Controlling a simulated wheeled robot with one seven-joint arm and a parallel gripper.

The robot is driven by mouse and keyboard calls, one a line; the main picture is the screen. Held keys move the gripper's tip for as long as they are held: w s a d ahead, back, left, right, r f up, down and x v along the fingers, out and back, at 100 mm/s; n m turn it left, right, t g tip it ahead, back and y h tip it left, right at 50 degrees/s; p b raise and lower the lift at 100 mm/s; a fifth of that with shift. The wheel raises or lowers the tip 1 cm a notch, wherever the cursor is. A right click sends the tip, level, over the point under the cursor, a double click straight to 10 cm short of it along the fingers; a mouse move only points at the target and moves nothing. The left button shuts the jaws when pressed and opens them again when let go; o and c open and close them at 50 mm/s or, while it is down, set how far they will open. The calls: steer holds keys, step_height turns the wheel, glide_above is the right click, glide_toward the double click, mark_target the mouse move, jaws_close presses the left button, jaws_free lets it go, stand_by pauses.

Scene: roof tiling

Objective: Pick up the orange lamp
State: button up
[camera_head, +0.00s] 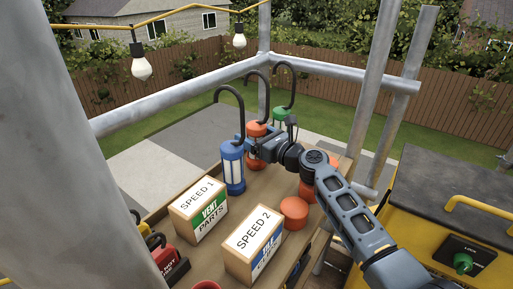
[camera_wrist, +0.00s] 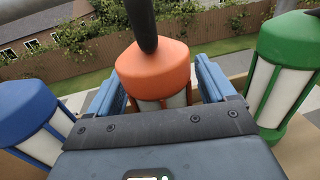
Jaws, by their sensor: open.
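An orange lamp with a black hook on top (camera_head: 256,129) stands upright in the row of lamps on the wooden board. In the wrist view the orange lamp (camera_wrist: 153,66) is straight ahead, its cap and part of its pale body between my two blue fingers. My gripper (camera_wrist: 158,85) is open, with one finger on each side of the lamp and a gap visible at the sides. In the head view my gripper (camera_head: 258,148) is at the lamp and hides its lower part. Whether a finger touches the lamp, I cannot tell.
A blue lamp (camera_head: 232,168) stands close on the left and a green lamp (camera_head: 282,113) on the right. Boxes marked SPEED 1 (camera_head: 198,206) and SPEED 2 (camera_head: 253,244) and an orange round piece (camera_head: 294,212) lie nearer. Metal poles (camera_head: 376,85) frame the board.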

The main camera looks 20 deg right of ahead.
mark_target(255, 122)
steer(key=shift+w+a+f, duration=0.1)
steer(key=shift+w+a, duration=0.15)
steer(key=shift+w, duration=0.2)
steer(key=c, duration=1.4)
steer(key=shift+c, duration=0.6)
steer(key=shift+r, duration=0.25)
steer(key=shift+r+p, duration=0.4)
steer(key=shift+r, duration=0.2)
step_height(255, 122, up, 3)
steer(key=shift+f+p, duration=0.15)
steer(key=shift+p, duration=0.5)
steer(key=s+d+r+p, duration=0.2)
steer(key=s+d+r, duration=0.4)
steer(key=d, duration=0.3)
steer(key=shift+s+r, duration=0.4)
steer(key=shift+s, duration=0.25)
